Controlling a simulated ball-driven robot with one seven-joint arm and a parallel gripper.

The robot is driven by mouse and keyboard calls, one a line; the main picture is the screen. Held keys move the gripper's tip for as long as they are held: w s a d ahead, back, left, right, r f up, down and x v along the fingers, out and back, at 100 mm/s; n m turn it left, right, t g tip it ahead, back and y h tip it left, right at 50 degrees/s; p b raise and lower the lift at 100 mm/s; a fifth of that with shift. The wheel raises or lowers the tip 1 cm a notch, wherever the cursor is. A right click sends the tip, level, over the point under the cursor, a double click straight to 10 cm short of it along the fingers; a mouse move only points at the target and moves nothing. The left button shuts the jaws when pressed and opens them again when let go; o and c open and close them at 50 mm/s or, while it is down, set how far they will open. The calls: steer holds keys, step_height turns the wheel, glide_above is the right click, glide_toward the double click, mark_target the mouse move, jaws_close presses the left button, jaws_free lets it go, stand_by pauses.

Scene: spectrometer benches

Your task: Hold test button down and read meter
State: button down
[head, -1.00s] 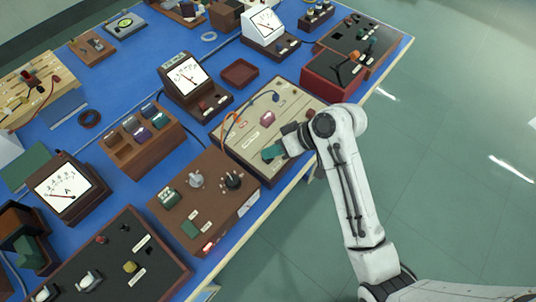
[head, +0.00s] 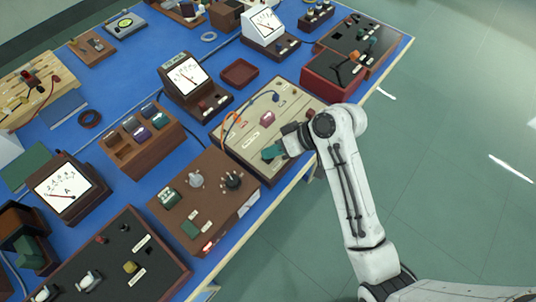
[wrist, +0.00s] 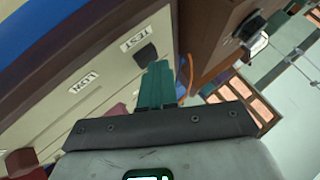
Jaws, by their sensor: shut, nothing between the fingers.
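A beige panel (head: 289,91) in a dark wooden case stands near the bench's front edge. In the wrist view a dark button (wrist: 146,53) sits on it beside a TEST label (wrist: 139,39). My gripper (head: 270,153) has teal fingers, shut and empty, over the panel's near end. In the wrist view the fingertips (wrist: 157,66) are right by the button; I cannot tell whether they touch or press it. In the head view the gripper hides the button. A dark-cased meter (head: 186,76) stands behind the panel, its dial facing me; the reading is too small to make out.
Orange (head: 229,124) and blue leads cross the panel, with a pink knob (head: 268,118) at its middle. A brown control box (head: 208,211) stands close on the left. Another meter (head: 66,186) stands at left, a white one (head: 266,23) at the back. Floor is clear at right.

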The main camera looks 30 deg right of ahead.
steer(key=shift+r, duration=0.1)
steer(key=shift+r+p, duration=0.8)
steer(key=shift+p, duration=0.25)
step_height(320, 180, up, 5)
steer(key=p, duration=0.5)
steer(key=shift+f, duration=0.1)
steer(key=s+d+f+m+g+h+b, duration=0.1)
steer(key=s+d+f+h, duration=0.1)
steer(key=s, duration=0.5)
steer(key=s+d+f+g+h+b, duration=0.2)
steer(key=s+f+h, duration=0.1)
steer(key=s, duration=0.5)
steer(key=s+d+f+m+g+h+b, duration=0.1)
steer(key=s+d+f+h, duration=0.1)
steer(key=s, duration=0.5)
steer(key=shift+s+d+f+m+h, duration=0.3)
steer(key=shift+d+f, duration=0.2)
steer(key=shift+f, duration=0.3)
